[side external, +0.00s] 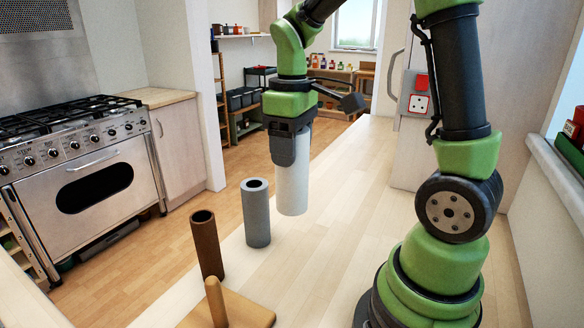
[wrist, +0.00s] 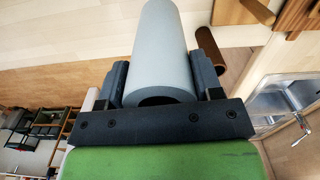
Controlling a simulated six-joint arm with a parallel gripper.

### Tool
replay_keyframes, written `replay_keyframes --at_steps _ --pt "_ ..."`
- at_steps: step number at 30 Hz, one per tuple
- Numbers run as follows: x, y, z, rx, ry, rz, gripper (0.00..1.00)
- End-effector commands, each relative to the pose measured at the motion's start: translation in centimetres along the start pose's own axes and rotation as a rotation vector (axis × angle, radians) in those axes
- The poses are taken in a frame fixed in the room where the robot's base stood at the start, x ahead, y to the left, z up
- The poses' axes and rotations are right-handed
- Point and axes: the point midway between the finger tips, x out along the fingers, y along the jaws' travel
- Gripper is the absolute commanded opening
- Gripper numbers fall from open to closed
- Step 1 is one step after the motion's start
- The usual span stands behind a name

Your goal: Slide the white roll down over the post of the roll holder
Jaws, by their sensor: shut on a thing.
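The white roll (side external: 292,189) hangs upright from my gripper (side external: 289,155) in the side view, its lower end clear of the worktop. My gripper is shut on its upper part. In the wrist view the roll (wrist: 161,45) sits between the two fingers and looks grey-blue in shade. The roll holder (side external: 245,311) is a wooden base with a rounded upright post (side external: 215,302), at the bottom of the side view. The post is bare. The roll is beyond the holder and up to its right in the picture, well apart from it.
A grey roll (side external: 256,214) and a brown roll (side external: 207,246) stand upright on the pale worktop (side external: 335,215), between the held roll and the holder. The brown roll also shows in the wrist view (wrist: 209,48). The worktop right of them is clear. A range cooker (side external: 85,165) stands left.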

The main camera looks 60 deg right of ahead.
Motion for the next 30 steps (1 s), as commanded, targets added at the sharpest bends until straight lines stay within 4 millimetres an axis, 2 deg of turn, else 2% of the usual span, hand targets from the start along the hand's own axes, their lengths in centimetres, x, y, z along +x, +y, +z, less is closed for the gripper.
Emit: replay_keyframes --at_steps 1,2,8,11,16,21,24,26,30 --pt "-1.0 0.0 -0.1 0.0 0.007 0.002 0.33" --pt "-1.1 -0.3 -0.2 -0.017 0.004 0.001 0.33" --pt "-0.9 -3.9 -2.1 -0.195 0.0 0.0 0.33" --pt "-0.9 -6.3 -3.1 -0.305 0.0 0.0 0.33" --pt "-0.9 -11.5 -4.2 -0.521 0.001 0.0 0.33" --pt "-0.8 -15.9 -4.3 -0.697 0.001 0.0 0.33" --pt "-0.8 -17.8 -4.2 -0.77 0.0 -0.001 0.33" --pt "-0.8 -18.8 -4.1 -0.808 0.001 0.0 0.33" --pt "1.2 -18.6 -4.0 -0.804 -0.005 -0.001 0.33"
